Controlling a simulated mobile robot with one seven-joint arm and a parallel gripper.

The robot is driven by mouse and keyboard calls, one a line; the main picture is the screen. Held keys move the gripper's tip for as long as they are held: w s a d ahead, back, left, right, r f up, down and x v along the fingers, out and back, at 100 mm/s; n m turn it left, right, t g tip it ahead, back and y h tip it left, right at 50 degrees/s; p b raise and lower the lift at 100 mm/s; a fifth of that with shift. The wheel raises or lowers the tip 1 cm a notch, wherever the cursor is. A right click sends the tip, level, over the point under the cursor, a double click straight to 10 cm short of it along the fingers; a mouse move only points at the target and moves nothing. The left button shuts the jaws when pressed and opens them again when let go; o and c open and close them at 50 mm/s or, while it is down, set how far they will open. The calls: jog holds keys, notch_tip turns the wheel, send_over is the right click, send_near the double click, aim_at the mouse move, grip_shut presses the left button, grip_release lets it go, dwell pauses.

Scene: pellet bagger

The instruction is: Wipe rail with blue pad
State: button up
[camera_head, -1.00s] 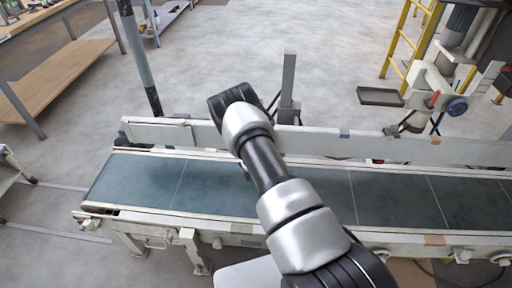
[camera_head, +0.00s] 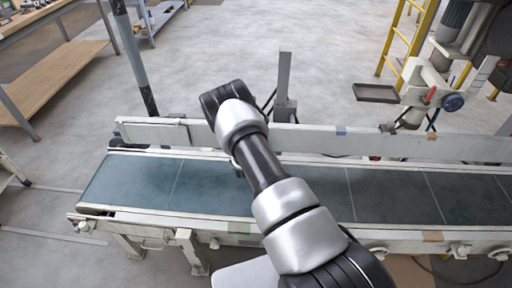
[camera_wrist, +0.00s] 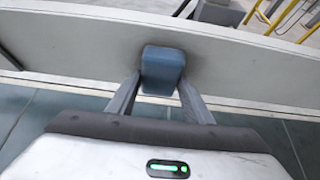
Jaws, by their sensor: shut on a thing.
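The blue pad (camera_wrist: 163,70) is between the fingertips of my gripper (camera_wrist: 160,92) in the wrist view. My gripper is shut on it. The pad is up against, or very close to, the face of the pale rail (camera_wrist: 80,45); I cannot tell if it is pressed on it. The rail (camera_head: 390,146) runs along the far side of the conveyor in the head view. There my arm reaches over the belt to the rail, and it hides the gripper and pad.
The dark teal conveyor belt (camera_head: 315,190) lies below the rail. A grey upright post (camera_head: 285,85) stands just behind the rail. A dark pole (camera_head: 136,60) stands at the left. A machine with a small tray (camera_head: 376,93) and a yellow frame are at the back right.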

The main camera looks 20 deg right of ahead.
jog(key=w+a+b, duration=0.4)
jog(key=a, duration=0.5)
jog(key=shift+a+b, duration=0.25)
jog(key=shift+b, duration=0.05)
dwell(0.5)
jog(key=shift+s, duration=0.15)
jog(key=shift+s+a+p, duration=0.3)
jog(key=shift+s+a, duration=0.05)
jog(key=shift+s, duration=0.55)
jog(key=shift+s+a+p, duration=0.3)
jog(key=shift+s+a, duration=0.1)
jog(key=shift+s, duration=0.55)
jog(key=shift+s+a+p, duration=0.3)
jog(key=shift+s+a, duration=0.05)
jog(key=shift+s, duration=0.55)
jog(key=shift+s+a+p, duration=0.2)
jog(key=shift+s+a, duration=0.1)
jog(key=shift+s, duration=0.4)
jog(key=shift+s+a+p, duration=0.2)
jog(key=shift+s+a, duration=0.1)
jog(key=shift+s, duration=0.4)
